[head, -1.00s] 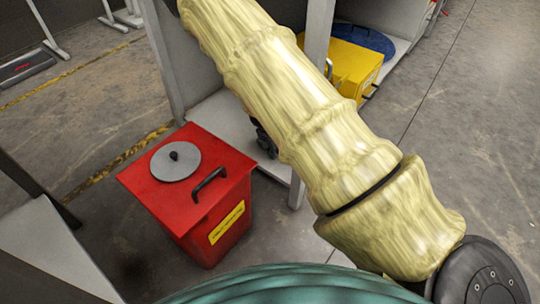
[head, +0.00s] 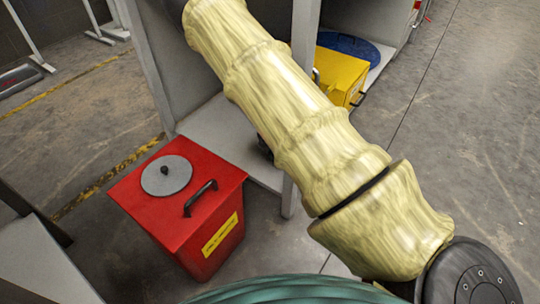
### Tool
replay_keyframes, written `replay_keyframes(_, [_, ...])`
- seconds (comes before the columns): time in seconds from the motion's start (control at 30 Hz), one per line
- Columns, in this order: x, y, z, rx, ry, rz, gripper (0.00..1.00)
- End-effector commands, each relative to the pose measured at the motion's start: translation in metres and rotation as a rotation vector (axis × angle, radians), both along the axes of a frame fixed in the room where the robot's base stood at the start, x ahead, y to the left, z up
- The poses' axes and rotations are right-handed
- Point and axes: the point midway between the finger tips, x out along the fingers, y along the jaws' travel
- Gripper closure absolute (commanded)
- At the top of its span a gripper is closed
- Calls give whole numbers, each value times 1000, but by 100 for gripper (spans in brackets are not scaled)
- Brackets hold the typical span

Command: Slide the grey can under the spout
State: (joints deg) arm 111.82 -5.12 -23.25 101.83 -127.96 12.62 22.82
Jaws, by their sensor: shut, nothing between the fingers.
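I see no grey can and no spout in the head view. My arm, in a pale yellow wrinkled cover, crosses the picture from the lower right to the top and hides part of the booth behind it. I cannot make out my gripper. A small dark part (head: 264,147) peeks out at the left edge of the arm cover, too hidden to identify.
A red bin (head: 220,188) with a round grey lid (head: 166,175) and black handle (head: 200,198) stands at left, beside a grey booth (head: 215,130). A yellow box (head: 342,75) and blue round lid (head: 350,46) lie behind my arm. Floor at right is clear.

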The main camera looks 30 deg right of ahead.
Motion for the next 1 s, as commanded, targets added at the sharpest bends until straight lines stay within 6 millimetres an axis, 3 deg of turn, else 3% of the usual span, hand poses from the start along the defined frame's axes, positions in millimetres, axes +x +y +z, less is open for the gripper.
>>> replay_keyframes(0.3, [11,-50,4,-1,0,-1,100])
replay_keyframes(0.5, [16,-71,2,-2,0,1,100])
replay_keyframes(1.0, [18,-77,0,0,0,2,100])
